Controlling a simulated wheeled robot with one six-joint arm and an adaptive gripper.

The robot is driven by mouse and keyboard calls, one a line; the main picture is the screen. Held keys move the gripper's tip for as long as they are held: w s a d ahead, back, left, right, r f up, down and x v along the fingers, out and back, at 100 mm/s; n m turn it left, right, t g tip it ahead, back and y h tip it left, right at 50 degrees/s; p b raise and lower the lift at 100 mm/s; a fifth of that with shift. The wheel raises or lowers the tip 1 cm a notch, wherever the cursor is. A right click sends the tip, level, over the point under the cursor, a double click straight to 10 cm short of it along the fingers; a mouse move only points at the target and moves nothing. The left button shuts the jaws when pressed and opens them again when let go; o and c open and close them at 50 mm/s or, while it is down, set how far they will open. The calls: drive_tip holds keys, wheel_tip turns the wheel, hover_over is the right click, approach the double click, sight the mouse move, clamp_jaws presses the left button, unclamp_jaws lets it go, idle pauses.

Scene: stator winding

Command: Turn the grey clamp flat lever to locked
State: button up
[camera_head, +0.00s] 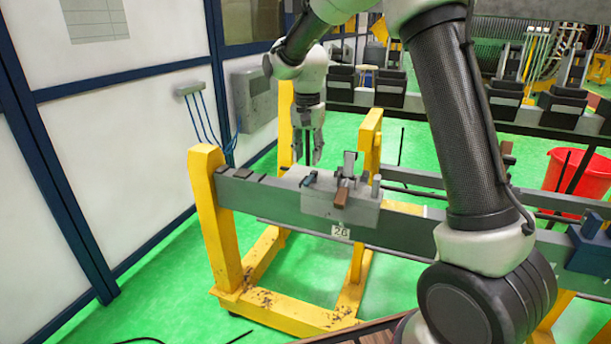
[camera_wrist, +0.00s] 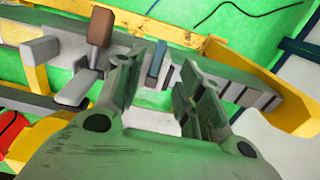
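A grey clamp (camera_head: 349,164) stands on the grey block (camera_head: 352,214) on the beam. Its upright grey part is behind a brown handle (camera_head: 341,197) that points toward the front of the block. In the wrist view the clamp's grey part (camera_wrist: 76,90) and the brown handle (camera_wrist: 101,26) lie left of my fingers. Which grey piece is the flat lever is hard to tell. A small blue lever (camera_head: 308,180) sits left of the clamp, and it shows between my fingers in the wrist view (camera_wrist: 157,60). My gripper (camera_head: 308,159) is open and empty, above and behind the blue lever.
A short grey post (camera_head: 376,186) stands right of the clamp. Dark flat pads (camera_head: 248,175) lie on the beam's left end. Yellow stand posts (camera_head: 212,220) rise at the left. A red bin (camera_head: 575,178) stands at the right.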

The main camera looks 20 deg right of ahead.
sight(308, 180)
wheel_tip(308, 180, down, 7)
drive_tip(key=shift+f, duration=0.15)
clamp_jaws()
